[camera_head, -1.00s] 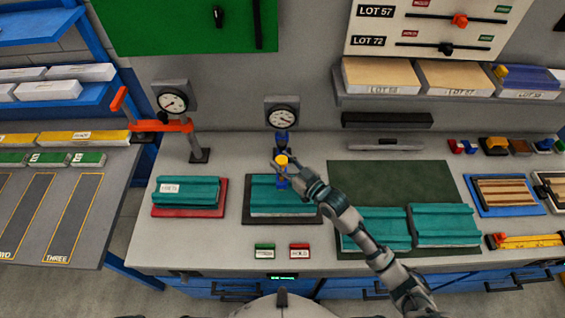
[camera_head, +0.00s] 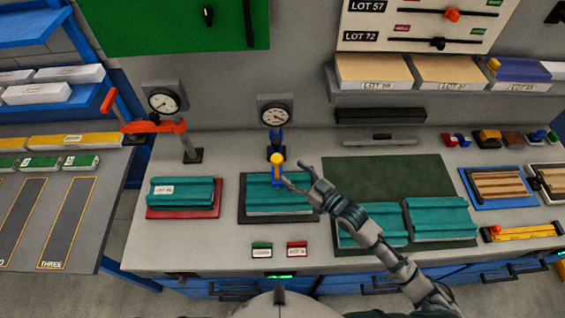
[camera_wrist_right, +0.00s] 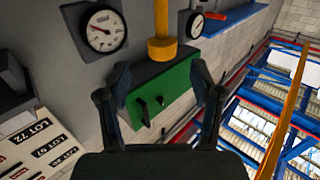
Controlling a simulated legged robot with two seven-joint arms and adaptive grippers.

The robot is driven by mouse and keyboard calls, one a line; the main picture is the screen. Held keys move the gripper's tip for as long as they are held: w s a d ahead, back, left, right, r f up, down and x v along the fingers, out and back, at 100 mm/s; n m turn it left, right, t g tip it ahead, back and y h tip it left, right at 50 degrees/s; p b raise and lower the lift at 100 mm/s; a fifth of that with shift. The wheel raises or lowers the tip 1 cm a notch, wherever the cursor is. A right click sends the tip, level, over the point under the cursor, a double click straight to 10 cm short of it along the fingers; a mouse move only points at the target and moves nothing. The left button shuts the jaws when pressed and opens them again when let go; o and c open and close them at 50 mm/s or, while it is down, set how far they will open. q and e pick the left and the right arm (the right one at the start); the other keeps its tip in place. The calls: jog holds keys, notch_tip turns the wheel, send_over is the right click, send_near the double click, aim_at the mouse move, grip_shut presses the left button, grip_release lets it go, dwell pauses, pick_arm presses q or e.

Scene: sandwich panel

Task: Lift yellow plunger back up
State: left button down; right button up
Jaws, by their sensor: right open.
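The yellow plunger (camera_head: 277,160) is a knob on a short shaft, held by a blue stand (camera_head: 276,143) above a teal ribbed panel (camera_head: 262,199) on a dark base. My right gripper (camera_head: 295,173) is open and empty, just right of the plunger, its fingers pointing at it. In the right wrist view the plunger (camera_wrist_right: 162,40) hangs beyond and between the two spread fingertips of the gripper (camera_wrist_right: 160,70), and I see a gap. The lower tip of the plunger against the panel is hard to make out. My left gripper is not in view.
A round gauge (camera_head: 275,115) stands behind the plunger. An orange-handled clamp (camera_head: 152,127) with another gauge is to the left, by a teal panel on a red base (camera_head: 210,213). Teal panels (camera_head: 440,219) lie on a green mat (camera_head: 385,172) at right. Small green and red labels (camera_head: 262,249) lie in front.

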jog(key=v, duration=0.4)
jog(key=shift+d, duration=0.1)
dwell(0.4)
